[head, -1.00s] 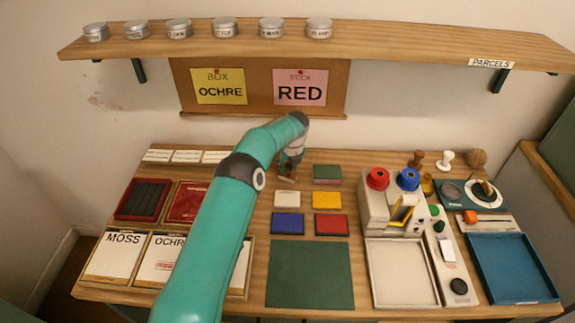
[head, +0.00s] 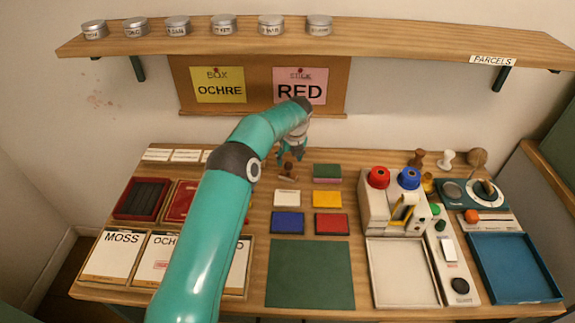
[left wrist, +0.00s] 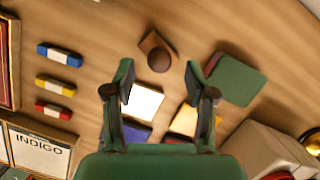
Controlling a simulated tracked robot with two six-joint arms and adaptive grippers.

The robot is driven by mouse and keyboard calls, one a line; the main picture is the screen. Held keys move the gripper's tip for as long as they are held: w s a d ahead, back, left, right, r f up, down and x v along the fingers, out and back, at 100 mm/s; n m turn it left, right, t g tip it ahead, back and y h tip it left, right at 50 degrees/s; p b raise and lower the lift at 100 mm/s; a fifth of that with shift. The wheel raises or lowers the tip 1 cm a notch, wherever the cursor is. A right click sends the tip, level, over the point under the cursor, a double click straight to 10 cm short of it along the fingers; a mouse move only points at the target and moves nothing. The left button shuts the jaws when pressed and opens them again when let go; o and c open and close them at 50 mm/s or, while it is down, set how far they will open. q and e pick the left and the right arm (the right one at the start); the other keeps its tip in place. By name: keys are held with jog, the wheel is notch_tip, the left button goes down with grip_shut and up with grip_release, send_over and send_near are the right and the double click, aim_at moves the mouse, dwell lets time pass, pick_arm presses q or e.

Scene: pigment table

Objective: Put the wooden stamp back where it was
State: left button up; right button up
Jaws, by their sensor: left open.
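The wooden stamp (head: 289,172) stands on the table at the back middle, left of the green pad (head: 327,172). In the left wrist view the stamp (left wrist: 158,60) shows as a dark round knob over a brown base, just beyond my fingertips. My left gripper (head: 291,155) is above the stamp, open and empty. In the left wrist view its two fingers (left wrist: 158,75) are spread wide with a clear gap. My right gripper is in neither view.
White (head: 287,198), yellow (head: 326,199), blue (head: 287,223) and red (head: 331,224) pads lie in front. A dark green mat (head: 310,274) is nearer. A brown stamp (head: 416,158) and white stamp (head: 446,157) stand at back right. A shelf (head: 400,40) hangs above.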

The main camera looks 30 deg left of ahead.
pick_arm(q)
jog(key=v, duration=0.7)
jog(key=shift+r+b, duration=0.2)
jog(key=shift+b, duration=0.1)
